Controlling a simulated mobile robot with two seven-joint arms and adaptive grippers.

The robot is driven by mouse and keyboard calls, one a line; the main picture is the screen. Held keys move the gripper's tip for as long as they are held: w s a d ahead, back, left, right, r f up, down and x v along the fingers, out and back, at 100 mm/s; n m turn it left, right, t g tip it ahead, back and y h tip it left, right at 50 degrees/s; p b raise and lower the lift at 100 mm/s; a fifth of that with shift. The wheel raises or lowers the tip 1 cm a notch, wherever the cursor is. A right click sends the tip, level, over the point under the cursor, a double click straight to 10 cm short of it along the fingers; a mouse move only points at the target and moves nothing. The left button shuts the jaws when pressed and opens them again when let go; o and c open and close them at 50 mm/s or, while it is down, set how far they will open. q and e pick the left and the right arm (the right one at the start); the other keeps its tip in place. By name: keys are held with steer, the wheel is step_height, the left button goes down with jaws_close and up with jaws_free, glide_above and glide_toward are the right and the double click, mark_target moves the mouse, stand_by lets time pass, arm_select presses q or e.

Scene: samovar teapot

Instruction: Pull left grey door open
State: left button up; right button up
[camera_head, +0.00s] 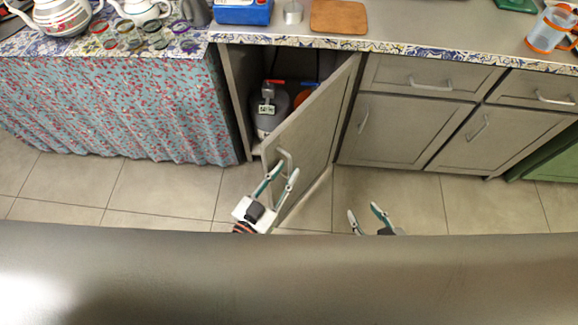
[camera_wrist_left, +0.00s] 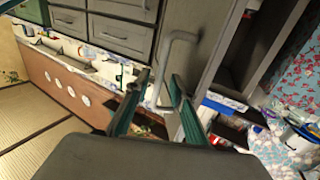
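The left grey door (camera_head: 312,128) stands swung well out from its cabinet, showing the inside. Its handle (camera_head: 284,160) is a pale bar on the door's front face. My left gripper (camera_head: 284,172) is at this handle with its fingers apart. In the left wrist view, the handle (camera_wrist_left: 166,52) runs down toward the space between the parted fingertips of my left gripper (camera_wrist_left: 155,85). I cannot tell whether a finger touches it. My right gripper (camera_head: 363,210) is low in the head view, right of the door, with fingers apart and nothing between them.
A grey gas cylinder (camera_head: 268,112) stands inside the open cabinet. A floral curtain (camera_head: 120,110) hangs to the left. Other grey cupboard doors (camera_head: 395,132) to the right are shut. The counter (camera_head: 430,25) carries a wooden board (camera_head: 338,16). Tiled floor (camera_head: 390,180) is free in front.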

arm_select(q)
steer(key=v, duration=0.9)
steer(key=shift+s+a, duration=0.15)
steer(key=shift+s, duration=0.15)
